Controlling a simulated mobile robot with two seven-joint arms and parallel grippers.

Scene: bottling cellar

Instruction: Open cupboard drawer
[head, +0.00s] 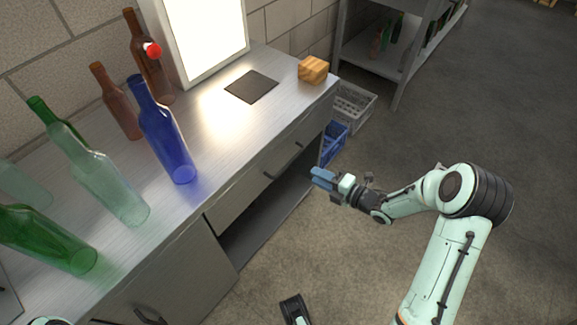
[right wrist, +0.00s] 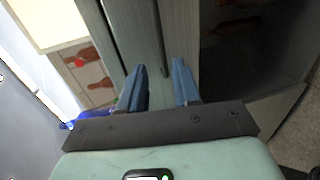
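The cupboard (head: 212,262) runs along the wall under a metal worktop. Its drawer front (head: 240,196) looks shut, flush below the worktop edge. Dark handle fittings (head: 268,176) show on it. In the right wrist view a long dark handle bar (right wrist: 158,38) lies ahead, between the lines of the fingers. My right gripper (head: 322,178) points at the drawer front from the right, apart from it. In the wrist view its blue fingers (right wrist: 160,85) are spread with nothing between them.
Several bottles, including a blue bottle (head: 167,135), stand or lean on the worktop. A wooden block (head: 313,70) sits at its far end. Below the drawer is an open dark compartment (head: 262,222). Crates (head: 352,104) stand beyond the cupboard. Floor to the right is clear.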

